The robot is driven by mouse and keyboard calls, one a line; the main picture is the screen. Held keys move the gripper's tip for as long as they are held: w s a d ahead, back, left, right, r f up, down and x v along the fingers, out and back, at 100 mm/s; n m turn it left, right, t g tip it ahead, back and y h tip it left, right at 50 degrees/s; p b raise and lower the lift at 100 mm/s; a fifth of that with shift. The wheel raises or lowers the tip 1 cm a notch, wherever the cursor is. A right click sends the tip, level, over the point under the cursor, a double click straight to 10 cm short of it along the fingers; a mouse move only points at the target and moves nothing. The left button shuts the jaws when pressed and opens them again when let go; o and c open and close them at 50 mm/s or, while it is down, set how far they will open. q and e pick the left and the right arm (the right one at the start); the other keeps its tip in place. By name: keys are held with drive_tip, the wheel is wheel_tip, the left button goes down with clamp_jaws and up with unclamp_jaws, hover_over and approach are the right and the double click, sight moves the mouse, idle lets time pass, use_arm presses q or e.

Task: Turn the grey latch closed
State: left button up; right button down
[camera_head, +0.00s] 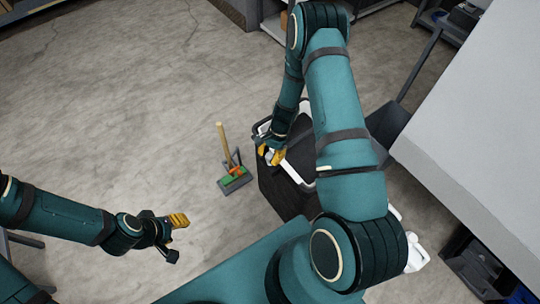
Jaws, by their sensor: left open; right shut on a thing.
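My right gripper (271,155), with yellow fingers, is at the top left edge of a black box (277,192) with a pale rim. It is shut on a small part there, which seems to be the grey latch. The latch is too small and too covered by the fingers to make out its angle. My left gripper (179,220), also yellow-fingered, is open and empty. It hangs over bare floor at the lower left, well apart from the box.
A small tool with a wooden handle and green-and-orange base (236,178) stands on the floor just left of the box. A large pale panel (475,130) fills the right side. Shelving stands at the top right. The concrete floor (120,110) on the left is clear.

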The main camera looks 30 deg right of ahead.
drive_tip(key=m+t+b, duration=0.1)
drive_tip(key=m, duration=0.2)
drive_tip(key=shift+s+f+m, duration=0.1)
drive_tip(key=shift+m, duration=0.3)
drive_tip(key=m+t+b, duration=0.2)
drive_tip(key=m, duration=0.3)
drive_tip(key=shift+b, duration=0.3)
drive_tip(key=shift+m+t, duration=0.5)
drive_tip(key=shift+m, duration=0.5)
drive_tip(key=shift+m+t+h, duration=0.4)
drive_tip(key=shift+m+h, duration=0.3)
drive_tip(key=shift+m, duration=0.7)
drive_tip(key=c, duration=0.6)
unclamp_jaws()
